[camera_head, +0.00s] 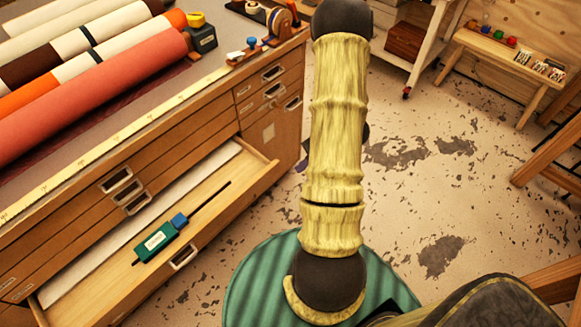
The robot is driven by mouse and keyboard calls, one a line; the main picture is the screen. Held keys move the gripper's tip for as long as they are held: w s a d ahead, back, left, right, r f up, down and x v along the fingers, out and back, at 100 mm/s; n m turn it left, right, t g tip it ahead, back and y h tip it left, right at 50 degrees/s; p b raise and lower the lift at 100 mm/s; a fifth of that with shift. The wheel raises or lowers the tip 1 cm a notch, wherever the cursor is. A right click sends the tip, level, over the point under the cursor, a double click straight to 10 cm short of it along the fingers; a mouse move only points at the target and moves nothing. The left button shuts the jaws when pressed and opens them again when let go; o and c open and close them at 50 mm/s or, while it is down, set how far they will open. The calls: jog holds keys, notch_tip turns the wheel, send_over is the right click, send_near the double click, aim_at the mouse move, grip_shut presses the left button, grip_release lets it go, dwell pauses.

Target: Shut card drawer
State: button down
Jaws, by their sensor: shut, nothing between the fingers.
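A wide, shallow wooden drawer (232,212) stands pulled out of the plan chest on the left. Its metal label handle (183,257) is on the front edge. A long white sheet or card (135,225) lies at the back of the drawer. A green and blue tool (160,240) with a thin dark rod lies in the drawer, in front of the sheet. My arm (338,120) runs down the middle of the view, to the right of the drawer. My gripper cannot be made out; small dark parts show behind the arm.
The chest (150,165) has other drawers that look shut. Its top holds fabric or foil rolls (100,95), a tape dispenser and small items. A low bench (510,60) and a wheeled shelf stand at the back right. The floor right of my arm is clear.

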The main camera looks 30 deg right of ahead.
jog(key=b, duration=0.1)
send_near(267, 177)
notch_tip(267, 177, down, 3)
jog(key=s+a, duration=0.1)
jog(key=s, duration=0.1)
jog(key=w, duration=0.1)
jog(key=w+a, duration=0.1)
jog(key=w, duration=0.1)
jog(key=shift+w+a+f+p, duration=0.15)
jog(key=shift+w+f+p, duration=0.15)
jog(key=shift+w+f, duration=0.1)
jog(key=shift+s, duration=0.1)
jog(key=shift+a, duration=0.1)
